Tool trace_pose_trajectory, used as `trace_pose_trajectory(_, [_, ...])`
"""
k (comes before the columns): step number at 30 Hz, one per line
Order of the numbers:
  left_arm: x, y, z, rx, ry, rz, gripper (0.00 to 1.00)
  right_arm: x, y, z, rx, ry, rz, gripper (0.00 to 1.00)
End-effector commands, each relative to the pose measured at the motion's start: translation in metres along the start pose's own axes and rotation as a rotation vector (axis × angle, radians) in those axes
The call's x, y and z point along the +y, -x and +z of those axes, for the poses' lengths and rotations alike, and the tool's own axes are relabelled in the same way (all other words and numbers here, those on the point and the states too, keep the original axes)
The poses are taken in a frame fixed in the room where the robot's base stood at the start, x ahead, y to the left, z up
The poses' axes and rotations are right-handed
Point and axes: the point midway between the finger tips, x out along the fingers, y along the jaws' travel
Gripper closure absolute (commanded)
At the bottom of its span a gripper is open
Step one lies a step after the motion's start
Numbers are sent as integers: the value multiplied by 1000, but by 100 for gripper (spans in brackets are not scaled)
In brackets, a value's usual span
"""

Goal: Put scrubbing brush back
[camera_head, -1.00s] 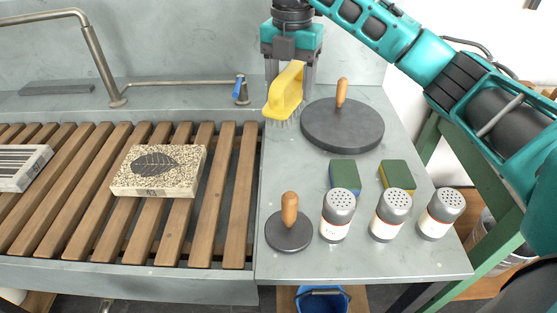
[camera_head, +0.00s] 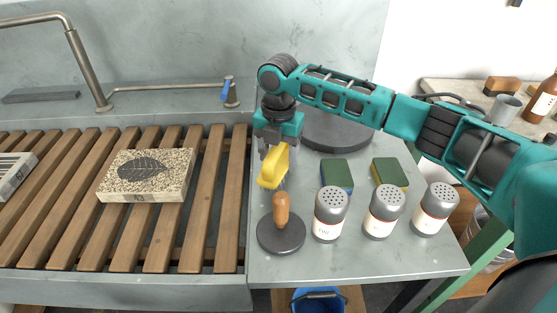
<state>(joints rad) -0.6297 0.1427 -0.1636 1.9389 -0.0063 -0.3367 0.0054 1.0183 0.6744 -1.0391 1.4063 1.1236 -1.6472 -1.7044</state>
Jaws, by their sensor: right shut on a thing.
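The yellow scrubbing brush (camera_head: 273,169) is in my right gripper (camera_head: 277,150), over the left part of the grey side counter. The gripper points down and is shut on the brush's yellow body. The brush is just behind the small round disc with a wooden knob. I cannot tell whether its bristles touch the counter. My left gripper is not in view.
The small knobbed disc (camera_head: 281,233) and several shakers (camera_head: 331,213) stand along the counter's front. Two sponges (camera_head: 337,174) lie behind them. A large dark disc (camera_head: 337,131) is partly hidden behind my arm. A patterned stone block (camera_head: 146,174) lies on the wooden slats (camera_head: 205,205).

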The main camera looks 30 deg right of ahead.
Motion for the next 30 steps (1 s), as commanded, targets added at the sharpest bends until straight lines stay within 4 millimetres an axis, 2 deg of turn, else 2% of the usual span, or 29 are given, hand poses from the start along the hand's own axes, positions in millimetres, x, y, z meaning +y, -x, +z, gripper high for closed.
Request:
trace_pose_trajectory(1, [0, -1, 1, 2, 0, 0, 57, 0, -9, 0, 1, 0, 0, 66])
trace_pose_trajectory(4, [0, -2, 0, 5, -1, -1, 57, 0, -18, 0, 0, 0, 0, 66])
trace_pose_trajectory(15, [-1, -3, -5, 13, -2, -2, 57, 0, -21, 0, 0, 0, 1, 66])
trace_pose_trajectory(16, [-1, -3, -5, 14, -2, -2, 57, 0, -22, 0, 0, 0, 1, 36])
trace_pose_trajectory(24, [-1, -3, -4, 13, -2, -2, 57, 0, -22, 0, -1, 0, 1, 12])
trace_pose_trajectory(30, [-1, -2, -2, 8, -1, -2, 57, 0, -21, 0, -1, 0, 1, 12])
